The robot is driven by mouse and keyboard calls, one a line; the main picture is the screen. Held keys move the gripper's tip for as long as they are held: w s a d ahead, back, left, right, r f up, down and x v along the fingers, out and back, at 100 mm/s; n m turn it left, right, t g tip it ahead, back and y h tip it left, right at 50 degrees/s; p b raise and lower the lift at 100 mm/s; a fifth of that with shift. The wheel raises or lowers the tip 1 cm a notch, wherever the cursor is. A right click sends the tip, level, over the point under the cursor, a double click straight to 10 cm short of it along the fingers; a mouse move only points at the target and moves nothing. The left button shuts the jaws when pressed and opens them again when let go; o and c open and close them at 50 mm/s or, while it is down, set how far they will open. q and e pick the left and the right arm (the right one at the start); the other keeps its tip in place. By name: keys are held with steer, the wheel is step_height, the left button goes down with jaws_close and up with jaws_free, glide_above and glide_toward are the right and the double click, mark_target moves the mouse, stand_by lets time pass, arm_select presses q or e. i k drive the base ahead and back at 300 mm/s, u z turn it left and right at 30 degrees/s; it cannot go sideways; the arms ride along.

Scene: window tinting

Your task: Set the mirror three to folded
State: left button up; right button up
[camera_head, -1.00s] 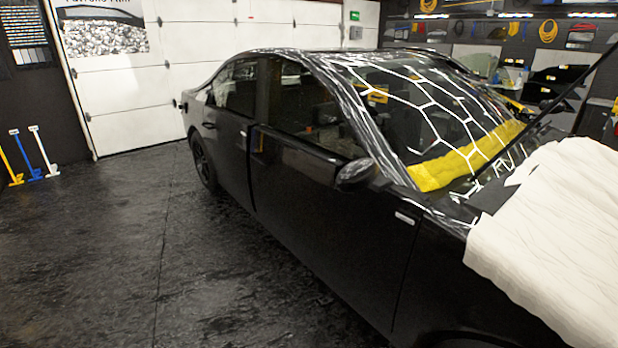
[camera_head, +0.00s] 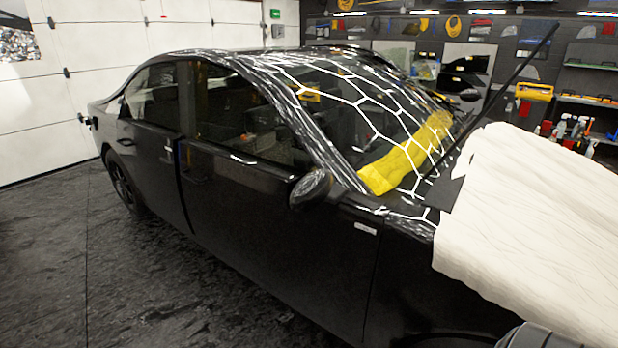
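A black car (camera_head: 280,235) stands side-on, filling the middle of the view. Its near side mirror (camera_head: 311,188) is dark and glossy and sticks out from the front door, near the base of the windshield. A smaller dark shape that may be the far side mirror (camera_head: 469,95) shows beyond the windshield. I cannot tell which one is mirror three. Neither gripper is in view.
A cream cover (camera_head: 535,220) lies over the hood and a yellow cloth (camera_head: 405,158) lies along the windshield base. A dark prop rod (camera_head: 500,95) rises beside the hood. Shelves with tools (camera_head: 585,100) stand at the right. The dark floor (camera_head: 150,270) at left is clear.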

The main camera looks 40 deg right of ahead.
mark_target(307, 192)
steer(key=z, duration=0.75)
steer(key=i, duration=0.85)
steer(key=z, duration=0.95)
